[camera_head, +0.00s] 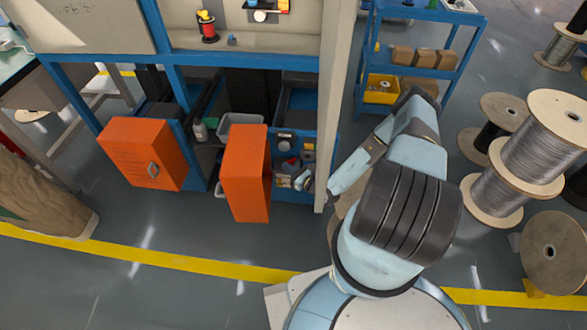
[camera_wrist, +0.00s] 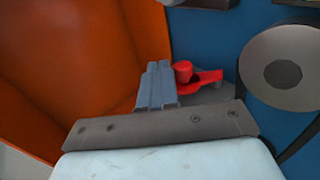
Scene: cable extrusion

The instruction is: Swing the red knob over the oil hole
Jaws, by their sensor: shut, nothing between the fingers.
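The red knob (camera_wrist: 183,70) stands on a flat red lever (camera_wrist: 205,80) in the wrist view, just right of my fingertips. The lever lies over a grey fitting (camera_wrist: 212,95) by the blue panel. My gripper (camera_wrist: 159,70) is shut and empty, with its fingers side by side left of the knob. I cannot tell whether they touch it. I cannot make out the oil hole; part of the grey fitting is hidden behind the lever and my gripper. In the head view my gripper (camera_head: 305,181) is at the open cabinet, where the knob cannot be made out.
An orange door (camera_wrist: 90,60) fills the left of the wrist view. A round grey part with a dark centre (camera_wrist: 260,68) is to the right. In the head view, two orange doors (camera_head: 246,180) (camera_head: 142,153) stand open, a pale post (camera_head: 332,100) is close to my arm, and cable spools (camera_head: 520,150) stand right.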

